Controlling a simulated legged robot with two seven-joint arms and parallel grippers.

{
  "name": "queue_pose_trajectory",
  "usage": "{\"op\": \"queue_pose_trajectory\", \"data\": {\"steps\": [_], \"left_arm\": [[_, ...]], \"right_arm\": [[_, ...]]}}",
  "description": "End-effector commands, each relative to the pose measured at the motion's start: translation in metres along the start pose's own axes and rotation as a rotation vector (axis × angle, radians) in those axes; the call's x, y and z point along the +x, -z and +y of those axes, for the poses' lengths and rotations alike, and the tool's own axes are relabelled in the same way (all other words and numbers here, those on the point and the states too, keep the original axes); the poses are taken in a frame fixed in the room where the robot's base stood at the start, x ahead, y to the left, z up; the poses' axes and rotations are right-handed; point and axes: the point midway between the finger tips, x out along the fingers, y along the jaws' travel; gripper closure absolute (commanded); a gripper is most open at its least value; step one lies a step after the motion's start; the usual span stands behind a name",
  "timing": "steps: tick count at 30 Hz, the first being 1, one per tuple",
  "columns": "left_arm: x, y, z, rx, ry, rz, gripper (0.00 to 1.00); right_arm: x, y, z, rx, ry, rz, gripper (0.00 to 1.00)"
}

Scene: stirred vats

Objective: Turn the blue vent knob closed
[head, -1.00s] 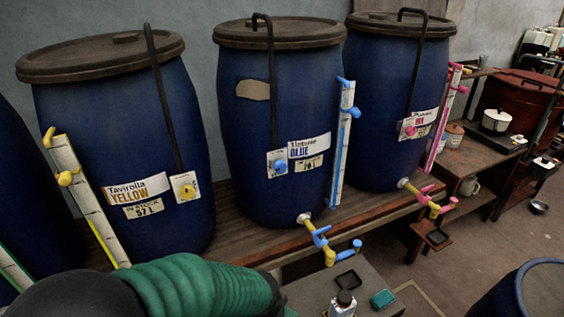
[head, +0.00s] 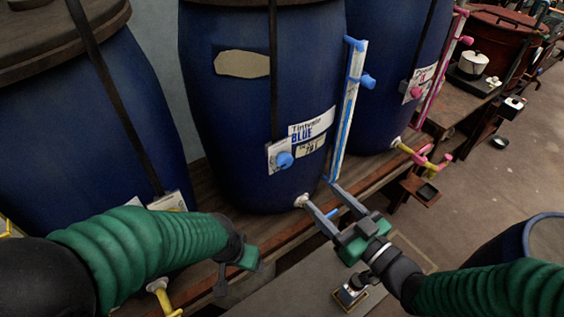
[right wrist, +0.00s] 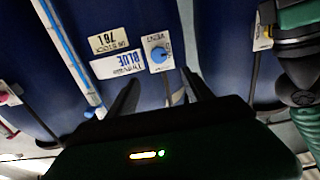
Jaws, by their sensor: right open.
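The blue vent knob (head: 285,160) sits on a small white plate low on the front of the middle blue vat (head: 225,120), left of the Tintvale BLUE label (head: 313,125). In the right wrist view the knob (right wrist: 158,56) shows upside down, straight beyond the fingers; its pointer setting is too small to read. My right gripper (head: 322,194) is open and empty, below and right of the knob and apart from it. In the right wrist view its two fingertips (right wrist: 160,80) point at the plate. My left gripper (head: 238,270) is low in front of the bench; its jaws are unclear.
A blue and white sight gauge (head: 349,110) stands right of the knob. A dark upright bar (head: 273,70) runs down to the knob's plate. The outlet tap (head: 301,201) of the middle vat is partly hidden by my right gripper. The pink-marked vat (head: 392,70) stands to the right.

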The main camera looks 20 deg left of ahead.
Motion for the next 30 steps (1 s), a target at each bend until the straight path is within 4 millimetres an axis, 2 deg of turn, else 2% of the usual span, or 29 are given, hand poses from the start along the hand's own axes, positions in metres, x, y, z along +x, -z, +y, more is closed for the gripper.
{"op": "queue_pose_trajectory", "data": {"steps": [3, 9, 15, 19, 27, 30], "left_arm": [[0.001, -0.001, 0.000, 0.001, 0.000, 0.000, 0.26], [-0.001, 0.000, 0.000, 0.000, 0.000, 0.000, 0.26], [-0.004, 0.001, 0.000, 0.000, 0.000, 0.000, 0.26], [-0.004, 0.001, 0.000, 0.000, 0.000, 0.000, 0.26], [-0.004, 0.001, 0.000, 0.000, 0.000, 0.000, 0.26], [-0.004, 0.001, 0.000, 0.000, 0.000, 0.000, 0.26]], "right_arm": [[0.036, -0.002, -0.003, 0.002, 0.005, -0.002, 0.41], [0.094, -0.003, -0.005, 0.001, 0.003, -0.008, 0.41], [0.133, -0.002, -0.004, -0.002, 0.000, -0.007, 0.41], [0.145, -0.003, -0.003, -0.003, 0.000, -0.007, 0.41], [0.147, -0.004, -0.002, -0.002, -0.001, -0.009, 0.41], [0.148, -0.004, -0.003, -0.003, -0.001, -0.009, 0.53]]}}
